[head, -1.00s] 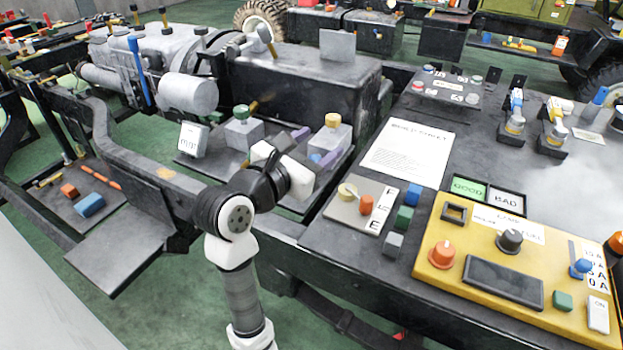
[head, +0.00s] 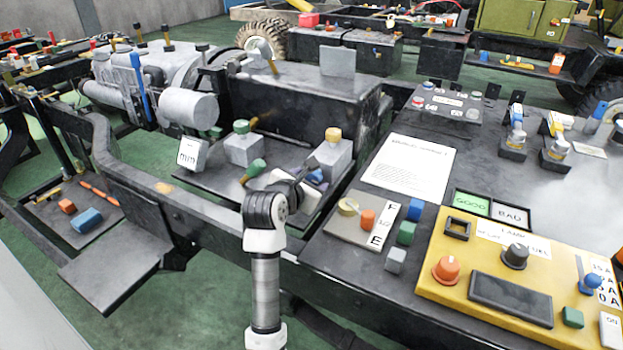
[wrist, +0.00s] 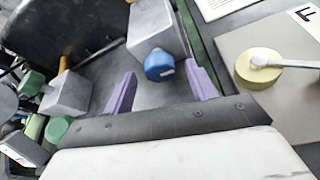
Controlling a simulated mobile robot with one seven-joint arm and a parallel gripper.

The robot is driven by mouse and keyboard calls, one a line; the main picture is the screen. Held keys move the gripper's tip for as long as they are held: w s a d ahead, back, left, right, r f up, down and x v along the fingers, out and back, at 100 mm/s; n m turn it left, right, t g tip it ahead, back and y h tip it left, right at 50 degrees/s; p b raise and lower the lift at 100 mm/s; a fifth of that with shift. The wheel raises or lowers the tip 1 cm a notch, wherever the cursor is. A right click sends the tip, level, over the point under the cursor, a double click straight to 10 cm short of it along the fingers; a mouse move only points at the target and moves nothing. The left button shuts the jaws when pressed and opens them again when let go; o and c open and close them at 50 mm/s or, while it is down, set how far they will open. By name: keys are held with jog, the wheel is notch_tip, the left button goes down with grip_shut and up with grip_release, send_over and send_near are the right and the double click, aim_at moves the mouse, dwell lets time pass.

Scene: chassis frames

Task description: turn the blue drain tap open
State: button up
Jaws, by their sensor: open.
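The blue drain tap (wrist: 159,65) is a round blue knob on the side of a grey block (wrist: 152,28) in the wrist view. My gripper (wrist: 160,74) is open, with its two purple fingers apart. The tap shows between the fingertips, nearer the right one; I cannot tell whether either touches it. In the head view a bit of the blue tap (head: 316,176) shows below the grey block with a yellow cap (head: 333,155).
A second grey block (head: 243,148) with a green cap stands to the left, with a green knob (head: 257,167) near it. To the right lies a panel with a cream knob (head: 348,206) and an orange button (head: 367,218). A dark box (head: 300,105) stands behind.

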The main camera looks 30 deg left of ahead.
jog(key=shift+x, duration=1.05)
jog(key=c, duration=1)
